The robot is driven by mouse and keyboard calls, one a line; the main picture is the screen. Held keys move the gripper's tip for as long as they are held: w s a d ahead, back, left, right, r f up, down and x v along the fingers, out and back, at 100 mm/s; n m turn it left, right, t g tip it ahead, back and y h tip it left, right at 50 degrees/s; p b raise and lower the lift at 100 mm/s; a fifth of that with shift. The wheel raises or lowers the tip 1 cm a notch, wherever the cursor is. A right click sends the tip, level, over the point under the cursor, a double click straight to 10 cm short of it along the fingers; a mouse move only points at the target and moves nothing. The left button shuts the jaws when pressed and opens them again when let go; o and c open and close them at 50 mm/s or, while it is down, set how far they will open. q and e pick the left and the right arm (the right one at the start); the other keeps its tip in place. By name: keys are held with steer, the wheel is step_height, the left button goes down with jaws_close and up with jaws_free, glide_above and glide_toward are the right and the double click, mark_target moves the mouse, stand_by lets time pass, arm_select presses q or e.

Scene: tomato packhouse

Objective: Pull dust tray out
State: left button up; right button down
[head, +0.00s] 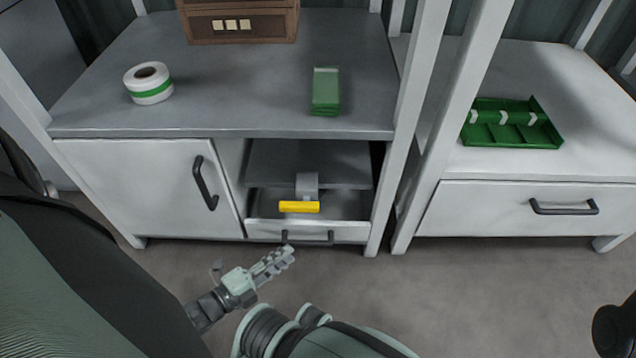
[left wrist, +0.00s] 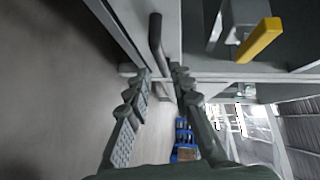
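The dust tray (head: 350,234) is the low drawer with a pale front at the bottom of the open right bay of the workbench. Its black bar handle (head: 308,240) faces me; the handle also shows in the left wrist view (left wrist: 155,36). My left gripper (head: 288,254) is just in front of and below the handle's left end. In the left wrist view my left gripper (left wrist: 160,74) has its fingers apart, with the handle ahead between them. I cannot tell whether they touch it. My right gripper is not in view.
A grey part with a yellow bar (head: 299,206) sits above the tray. A closed cabinet door (head: 140,185) is left of it. On the bench top (head: 230,100) are a tape roll (head: 149,84) and green pieces (head: 326,92). White uprights (head: 415,90) stand right. The floor in front is clear.

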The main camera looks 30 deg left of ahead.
mark_target(304, 241)
arm_select(q)
steer(key=b+x, duration=0.1)
steer(key=x, duration=0.6)
steer(key=shift+c, duration=0.3)
jaws_close()
